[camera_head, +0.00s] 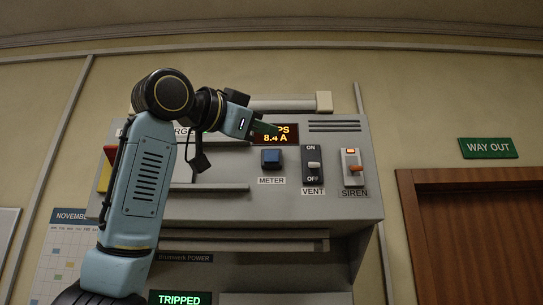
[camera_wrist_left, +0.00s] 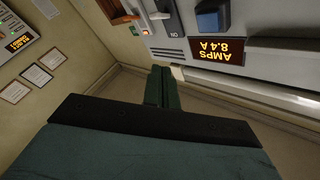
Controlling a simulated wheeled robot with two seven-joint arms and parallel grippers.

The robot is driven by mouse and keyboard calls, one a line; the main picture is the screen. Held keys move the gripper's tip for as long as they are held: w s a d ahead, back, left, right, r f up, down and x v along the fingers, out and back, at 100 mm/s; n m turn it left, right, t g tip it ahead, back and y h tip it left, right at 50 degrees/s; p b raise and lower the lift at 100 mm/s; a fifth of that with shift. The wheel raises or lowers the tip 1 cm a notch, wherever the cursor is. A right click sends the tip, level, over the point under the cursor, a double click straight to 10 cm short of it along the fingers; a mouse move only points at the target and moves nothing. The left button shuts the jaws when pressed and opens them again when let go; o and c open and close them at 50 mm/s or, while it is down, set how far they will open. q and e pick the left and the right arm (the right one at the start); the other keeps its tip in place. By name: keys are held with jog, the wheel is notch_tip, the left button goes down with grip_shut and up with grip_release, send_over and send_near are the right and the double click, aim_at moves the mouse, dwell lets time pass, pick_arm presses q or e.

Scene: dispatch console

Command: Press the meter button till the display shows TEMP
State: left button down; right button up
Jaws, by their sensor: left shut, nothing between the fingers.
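The meter button (camera_head: 271,159) is a blue square on the grey console, above the METER label. It also shows in the left wrist view (camera_wrist_left: 208,18), at the top. The display (camera_head: 283,134) sits above the button and is partly hidden by my gripper in the head view. In the left wrist view the display (camera_wrist_left: 216,51) appears upside down and reads AMPS 8.4 A. My left gripper (camera_head: 279,131) is shut and empty, in front of the display's left part and above the button. Its fingers (camera_wrist_left: 162,87) show closed together in the wrist view. My right gripper is not in view.
Right of the button are the VENT switch (camera_head: 314,164) and the SIREN switch (camera_head: 353,167). A lower display (camera_head: 180,298) reads TRIPPED. My left arm covers the console's left part. A brown door (camera_head: 475,240) under a WAY OUT sign (camera_head: 488,148) stands at the right.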

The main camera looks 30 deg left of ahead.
aim_at(266, 151)
pick_arm(q)
jog(key=shift+w, duration=0.1)
jog(key=shift+w+a+p, duration=0.3)
jog(key=shift+w+a, duration=0.45)
jog(key=shift+w, duration=0.45)
jog(key=shift+w+a+p, duration=0.25)
jog(key=shift+w+a, duration=0.55)
jog(key=shift+w, duration=0.45)
jog(key=shift+w+a+p, duration=0.3)
jog(key=shift+w+a, duration=0.45)
jog(key=shift+w, duration=0.45)
jog(key=shift+w, duration=0.1)
jog(key=shift+w+a, duration=0.2)
jog(key=shift+w, duration=0.1)
jog(key=shift+w+a, duration=0.25)
jog(key=shift+w, duration=0.05)
dwell(0.4)
jog(key=shift+s+d+f+b, duration=0.1)
jog(key=shift+s+d+b, duration=0.25)
jog(key=shift+s, duration=0.15)
jog(key=shift+s+d, duration=0.1)
jog(key=shift+s, duration=0.05)
